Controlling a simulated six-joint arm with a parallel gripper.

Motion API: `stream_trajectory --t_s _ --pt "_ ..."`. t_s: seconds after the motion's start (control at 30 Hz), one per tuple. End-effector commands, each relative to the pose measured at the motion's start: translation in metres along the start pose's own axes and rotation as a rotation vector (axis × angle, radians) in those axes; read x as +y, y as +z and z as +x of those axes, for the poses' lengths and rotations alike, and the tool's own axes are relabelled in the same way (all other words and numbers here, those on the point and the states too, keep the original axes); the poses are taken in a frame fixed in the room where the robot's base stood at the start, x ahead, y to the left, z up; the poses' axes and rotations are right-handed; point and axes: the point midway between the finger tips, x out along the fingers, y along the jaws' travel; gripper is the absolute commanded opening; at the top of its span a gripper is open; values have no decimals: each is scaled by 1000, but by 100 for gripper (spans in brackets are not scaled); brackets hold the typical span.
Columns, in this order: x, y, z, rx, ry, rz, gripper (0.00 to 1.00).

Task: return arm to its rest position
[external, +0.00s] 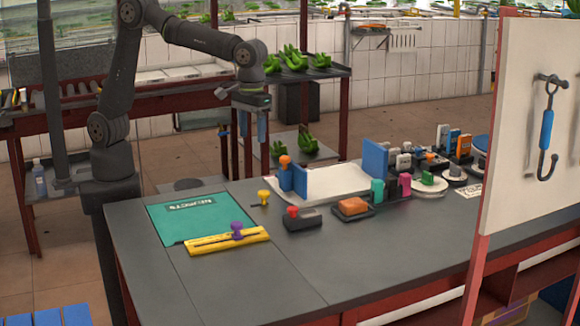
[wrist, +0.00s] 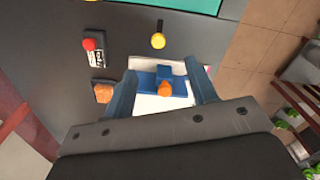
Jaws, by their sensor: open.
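My gripper (external: 252,138) hangs from my arm in the external view, fingers pointing down, above and behind the far left part of the grey table (external: 240,280). Its two blue fingers are apart with nothing between them. In the wrist view my gripper (wrist: 163,73) also shows spread fingers. Well below them, seen through the gap, are a white tray (wrist: 180,89), blue blocks (wrist: 146,80) and an orange knob (wrist: 165,89). The fingers touch none of these. In the external view the orange-topped piece (external: 285,160) stands at the tray's left end (external: 335,188).
On the table lie a green mat (external: 185,222), a yellow ruler-like bar (external: 215,242) with a purple knob, a yellow knob (external: 264,196), a red-topped dark block (external: 302,219) and an orange block (external: 353,206). A pale board (external: 530,130) with a hanging hook stands at right.

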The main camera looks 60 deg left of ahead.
Motion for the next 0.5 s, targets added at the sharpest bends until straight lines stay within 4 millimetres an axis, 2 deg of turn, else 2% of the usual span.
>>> stream_trajectory --t_s 0.47,0.5 --pt "-5 10 21 -2 2 402 52" --pt "-6 10 30 -3 -1 396 52"
